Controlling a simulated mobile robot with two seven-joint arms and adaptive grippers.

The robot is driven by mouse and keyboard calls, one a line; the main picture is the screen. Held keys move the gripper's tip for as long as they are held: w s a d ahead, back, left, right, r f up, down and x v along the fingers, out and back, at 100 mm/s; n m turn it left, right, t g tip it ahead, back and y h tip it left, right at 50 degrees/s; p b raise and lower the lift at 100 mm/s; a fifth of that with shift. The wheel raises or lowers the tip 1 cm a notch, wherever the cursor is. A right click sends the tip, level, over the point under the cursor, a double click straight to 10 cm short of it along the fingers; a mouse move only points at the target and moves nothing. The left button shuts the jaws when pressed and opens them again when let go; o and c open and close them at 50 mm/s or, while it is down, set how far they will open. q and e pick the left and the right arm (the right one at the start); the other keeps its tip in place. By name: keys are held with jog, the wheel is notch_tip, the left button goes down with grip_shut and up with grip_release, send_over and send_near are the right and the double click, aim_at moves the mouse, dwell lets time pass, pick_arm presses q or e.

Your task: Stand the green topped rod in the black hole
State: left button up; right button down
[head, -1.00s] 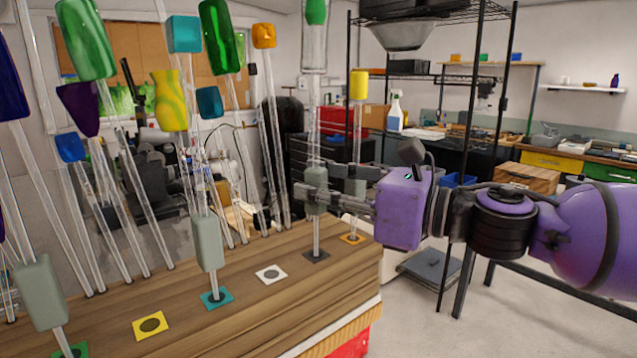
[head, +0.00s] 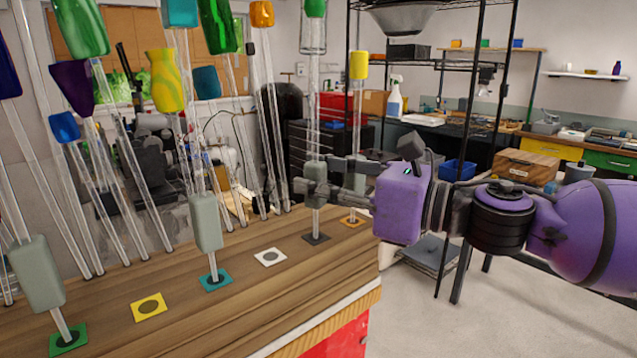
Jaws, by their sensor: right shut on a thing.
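The green topped rod (head: 314,142) is clear glass with a green cap (head: 316,8) at the top edge of the view and a grey block (head: 315,170) low on its shaft. It stands about upright over the black square (head: 322,241) on the wooden top. Its lower end meets the middle of that square; how deep it sits in the hole I cannot tell. My right gripper (head: 312,189) reaches in from the right and is shut on the rod at the grey block. My left gripper is not in view.
Close by on the right, a yellow topped rod (head: 359,66) stands at the orange square (head: 352,222). A teal square (head: 215,280) holds another rod. The white (head: 270,257) and yellow (head: 149,307) squares are free. Several leaning rods crowd the back left.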

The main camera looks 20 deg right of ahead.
jog(key=shift+f, duration=0.3)
jog(key=c, duration=1.5)
grip_release()
jog(key=shift+o, duration=0.2)
jog(key=shift+d, duration=0.1)
jog(key=shift+s+d+f, duration=0.15)
jog(key=shift+s+d, duration=0.25)
jog(key=shift+s, duration=0.1)
jog(key=v, duration=1)
jog(key=shift+s+d, duration=0.2)
jog(key=shift+s, duration=0.1)
